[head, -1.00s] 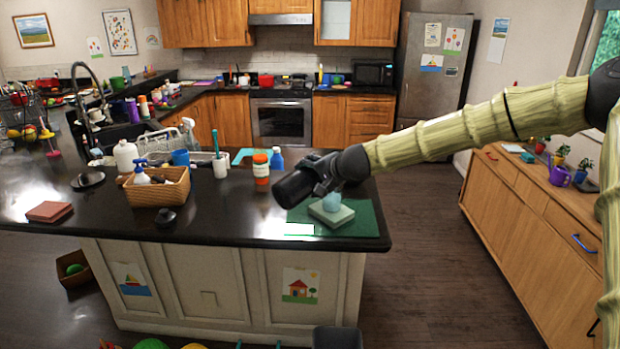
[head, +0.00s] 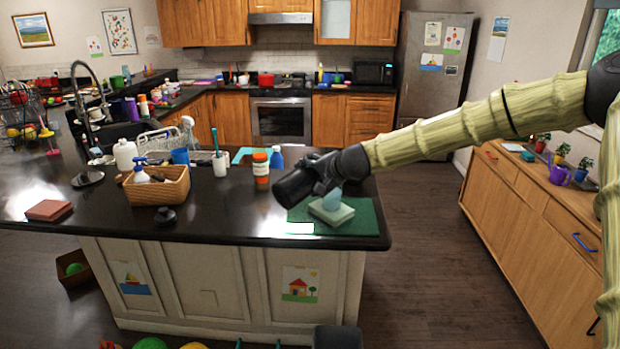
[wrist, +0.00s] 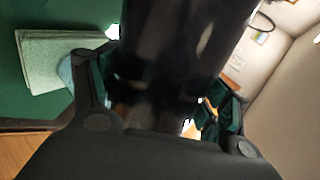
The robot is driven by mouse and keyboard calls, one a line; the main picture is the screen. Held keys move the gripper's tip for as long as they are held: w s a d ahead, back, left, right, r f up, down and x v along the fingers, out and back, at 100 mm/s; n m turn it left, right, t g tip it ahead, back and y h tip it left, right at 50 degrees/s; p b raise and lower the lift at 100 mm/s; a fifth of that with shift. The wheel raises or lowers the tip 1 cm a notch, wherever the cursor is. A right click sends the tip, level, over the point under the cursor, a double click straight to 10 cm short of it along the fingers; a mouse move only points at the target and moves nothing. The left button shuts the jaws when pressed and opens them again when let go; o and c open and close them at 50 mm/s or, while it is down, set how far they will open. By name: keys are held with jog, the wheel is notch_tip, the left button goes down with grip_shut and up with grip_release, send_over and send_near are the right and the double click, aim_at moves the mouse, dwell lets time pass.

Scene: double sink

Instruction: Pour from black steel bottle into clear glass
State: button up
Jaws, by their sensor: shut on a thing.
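The black steel bottle (head: 294,187) is in my gripper (head: 323,174), tilted near horizontal with its free end pointing lower left in the head view. In the wrist view the bottle (wrist: 170,50) fills the middle between my two fingers (wrist: 165,100). Its mouth cannot be made out. A pale blue, see-through shape (head: 332,197), perhaps the clear glass, shows just below my gripper, over a pale green block (head: 331,213). My gripper hides its upper part. In the wrist view a pale blue edge shows behind the left finger.
The block lies on a green mat (head: 366,222) at the counter's right end. An orange-and-white jar (head: 261,170) and a blue bottle (head: 277,158) stand left of my gripper. The counter's front is mostly clear.

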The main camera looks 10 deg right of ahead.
aim_at(314, 170)
jog(key=shift+f+n+t+h+b, duration=0.75)
jog(key=shift+f+n+b, duration=0.35)
jog(key=shift+b, duration=1.55)
jog(key=shift+f+n+t+h+b, duration=0.25)
jog(key=shift+f+n+h+b, duration=0.15)
jog(key=shift+b, duration=0.5)
jog(key=shift+r, duration=0.1)
jog(key=shift+r+n+t+h+b, duration=0.3)
jog(key=shift+n+t+h+b, duration=0.2)
jog(key=shift+b, duration=0.3)
jog(key=shift+a+r+n+t+h+b, duration=0.1)
jog(key=shift+r+n+t+h+b, duration=0.35)
jog(key=shift+r+n+t+b, duration=0.25)
jog(key=shift+r+n+b, duration=0.35)
jog(key=shift+r+n, duration=0.05)
jog(key=shift+r, duration=0.1)
jog(key=shift+r+n+t+h+b, duration=0.35)
jog(key=shift+n+t+b, duration=0.25)
jog(key=shift+b, duration=0.3)
jog(key=r+n+t+b, duration=0.1)
jog(key=n+b, duration=0.1)
jog(key=shift+r+t+h+b, duration=0.25)
jog(key=shift+t+b, duration=0.05)
jog(key=shift+r+n, duration=0.4)
jog(key=shift+r, duration=0.05)
